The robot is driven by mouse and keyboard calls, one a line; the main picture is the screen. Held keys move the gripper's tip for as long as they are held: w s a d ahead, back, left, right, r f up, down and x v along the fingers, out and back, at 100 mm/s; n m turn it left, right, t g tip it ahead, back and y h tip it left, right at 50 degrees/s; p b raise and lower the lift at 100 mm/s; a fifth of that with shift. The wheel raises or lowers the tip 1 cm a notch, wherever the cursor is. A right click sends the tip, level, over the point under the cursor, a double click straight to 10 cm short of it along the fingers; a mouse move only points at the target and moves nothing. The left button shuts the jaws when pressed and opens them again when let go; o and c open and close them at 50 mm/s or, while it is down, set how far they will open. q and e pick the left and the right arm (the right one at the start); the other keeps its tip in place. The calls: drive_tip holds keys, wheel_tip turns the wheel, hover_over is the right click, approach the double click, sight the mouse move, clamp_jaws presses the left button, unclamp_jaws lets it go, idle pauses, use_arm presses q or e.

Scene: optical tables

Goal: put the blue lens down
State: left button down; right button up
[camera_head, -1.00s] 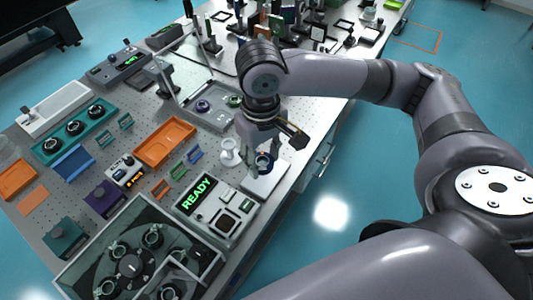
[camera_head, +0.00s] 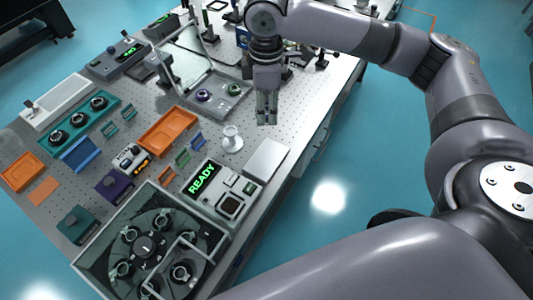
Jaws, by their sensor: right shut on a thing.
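My right gripper (camera_head: 266,118) hangs upright over the perforated table, beyond the white flat plate (camera_head: 266,160), with its fingers close together. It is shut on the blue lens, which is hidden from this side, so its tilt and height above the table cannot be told. The white plate is bare. A small white stand (camera_head: 231,138) is left of the plate, nearer than the gripper. My left gripper is not in view.
A grey tray (camera_head: 222,113) with a purple-ringed and a green-ringed lens lies left of my gripper. A READY device (camera_head: 222,190) and a lens carousel in a clear-walled box (camera_head: 75,262) are nearer. An orange tray (camera_head: 168,143) lies further left.

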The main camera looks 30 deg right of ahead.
drive_tip(key=p, duration=0.2)
hover_over(267, 158)
wheel_tip(267, 158, down, 14)
drive_tip(key=shift+a+r, duration=0.1)
drive_tip(key=shift+f+p, duration=0.4)
drive_tip(key=shift+f, duration=2.1)
drive_tip(key=o, duration=1.1)
drive_tip(key=shift+f, duration=0.1)
wheel_tip(267, 158, up, 12)
drive_tip(key=b, duration=0.2)
drive_tip(key=shift+r+b, duration=0.2)
drive_tip(key=shift+b, duration=0.15)
